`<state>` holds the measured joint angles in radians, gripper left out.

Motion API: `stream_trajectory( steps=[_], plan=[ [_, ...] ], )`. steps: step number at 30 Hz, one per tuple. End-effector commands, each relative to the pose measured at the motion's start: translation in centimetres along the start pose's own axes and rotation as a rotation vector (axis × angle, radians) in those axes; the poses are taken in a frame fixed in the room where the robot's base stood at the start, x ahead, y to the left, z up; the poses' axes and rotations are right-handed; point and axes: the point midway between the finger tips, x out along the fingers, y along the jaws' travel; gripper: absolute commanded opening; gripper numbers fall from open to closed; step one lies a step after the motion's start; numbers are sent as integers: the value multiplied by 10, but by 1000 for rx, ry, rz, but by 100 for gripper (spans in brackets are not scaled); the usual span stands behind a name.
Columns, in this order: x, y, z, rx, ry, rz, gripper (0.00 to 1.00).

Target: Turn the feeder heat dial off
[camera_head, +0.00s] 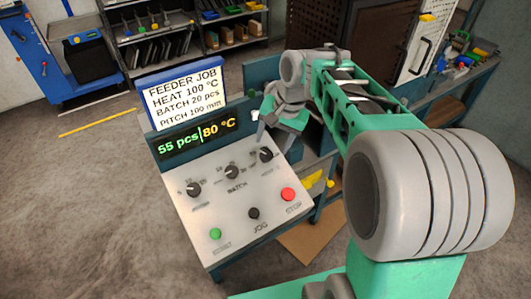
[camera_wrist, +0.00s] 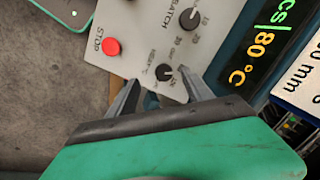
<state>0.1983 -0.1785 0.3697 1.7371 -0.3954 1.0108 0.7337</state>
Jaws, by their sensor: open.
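The heat dial (camera_head: 265,155) is a black knob with a light pointer line, at the upper right of the feeder's pale, sloped control panel (camera_head: 225,215). In the wrist view the heat dial (camera_wrist: 164,72) lies just beyond and between my two fingertips. My gripper (camera_head: 261,133) is open and empty, above the panel's upper right corner; it also shows in the wrist view (camera_wrist: 160,84). I cannot tell whether a finger touches the dial. The display (camera_head: 200,139) reads "55 pcs | 80 °C". The dial's scale text is too small to read surely.
The batch dial (camera_head: 232,171) and another dial (camera_head: 194,189) sit left of the heat dial. Below are a green start button (camera_head: 215,233), a black jog knob (camera_head: 253,213) and a red stop button (camera_head: 288,194).

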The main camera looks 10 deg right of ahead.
Motion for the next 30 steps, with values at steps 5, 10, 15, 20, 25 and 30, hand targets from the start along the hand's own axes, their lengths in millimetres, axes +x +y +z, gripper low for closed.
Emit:
stream_trajectory(
  steps=[5, 10, 15, 20, 25, 30],
  plan=[
    [22, -1, -30, 137, -43, -12, 59],
    [45, -1, -29, 147, -47, -11, 59],
    [77, -1, -28, 148, -45, -11, 59],
    [94, -1, -29, 148, -41, -13, 59],
    [97, -1, -29, 148, -39, -13, 59],
    [96, -1, -29, 147, -39, -13, 53]
  ],
)
